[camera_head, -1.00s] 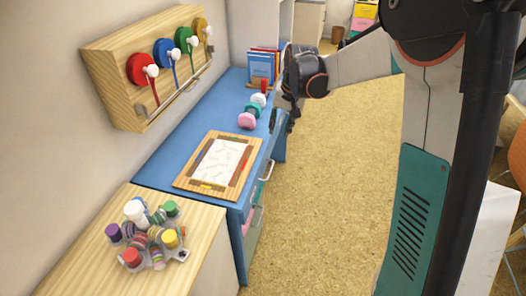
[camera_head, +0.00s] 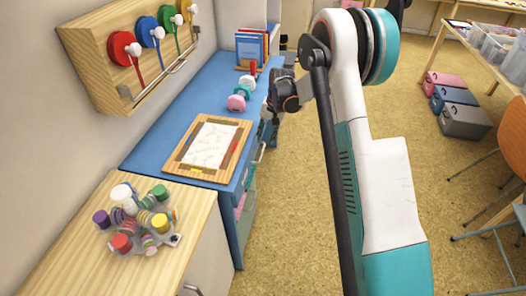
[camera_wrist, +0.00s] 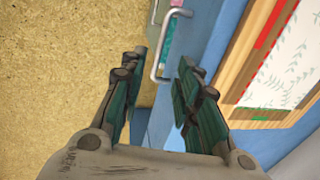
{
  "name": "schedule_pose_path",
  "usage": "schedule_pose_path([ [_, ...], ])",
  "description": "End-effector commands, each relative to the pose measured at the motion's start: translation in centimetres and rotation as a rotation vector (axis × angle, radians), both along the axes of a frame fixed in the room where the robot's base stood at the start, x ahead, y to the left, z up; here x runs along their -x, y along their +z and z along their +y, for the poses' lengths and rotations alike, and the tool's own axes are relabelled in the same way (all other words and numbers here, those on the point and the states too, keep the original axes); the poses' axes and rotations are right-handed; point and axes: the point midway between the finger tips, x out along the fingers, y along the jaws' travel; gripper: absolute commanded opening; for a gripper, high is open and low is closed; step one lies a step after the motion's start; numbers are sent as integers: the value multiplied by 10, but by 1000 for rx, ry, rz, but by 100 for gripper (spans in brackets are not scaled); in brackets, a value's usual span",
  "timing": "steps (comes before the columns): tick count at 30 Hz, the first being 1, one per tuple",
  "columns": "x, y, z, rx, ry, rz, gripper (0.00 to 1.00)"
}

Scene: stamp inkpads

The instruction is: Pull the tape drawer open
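The blue desk (camera_head: 228,196) has a drawer front on its right side with a metal handle (camera_head: 259,153). No readable label shows whether this is the tape drawer. In the wrist view a metal bar handle (camera_wrist: 160,48) stands out from the blue front, which looks closed. My gripper (camera_wrist: 163,70) is open and empty, with its two dark green fingers apart. The handle lies between and just beyond the fingertips, and I see no clear contact. In the head view my gripper (camera_head: 268,112) is beside the desk's right edge, partly hidden by its own wrist.
A framed paper board (camera_head: 187,172), pink and green stamps (camera_head: 238,101) and books (camera_head: 252,46) are on the desk. A holder with tape rolls (camera_head: 138,220) stands on the wooden cabinet (camera_head: 68,270). The cork floor (camera_head: 300,215) beside the desk is clear.

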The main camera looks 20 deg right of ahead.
Motion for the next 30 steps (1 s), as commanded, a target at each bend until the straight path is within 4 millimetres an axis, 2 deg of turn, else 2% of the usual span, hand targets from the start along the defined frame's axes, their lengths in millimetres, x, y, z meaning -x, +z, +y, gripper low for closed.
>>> schedule_pose_path([
  [1, -1, -14, 2, 0, 1, 0, 30],
  [3, -3, -28, 4, 0, 1, 0, 30],
  [12, -7, -72, 12, 0, 2, 0, 30],
  [18, -8, -83, 14, 0, 1, 0, 30],
  [26, -8, -83, 14, 0, 1, 0, 30],
  [27, -8, -83, 14, 0, 1, 0, 25],
  [30, -8, -83, 14, 0, 1, 0, 3],
])
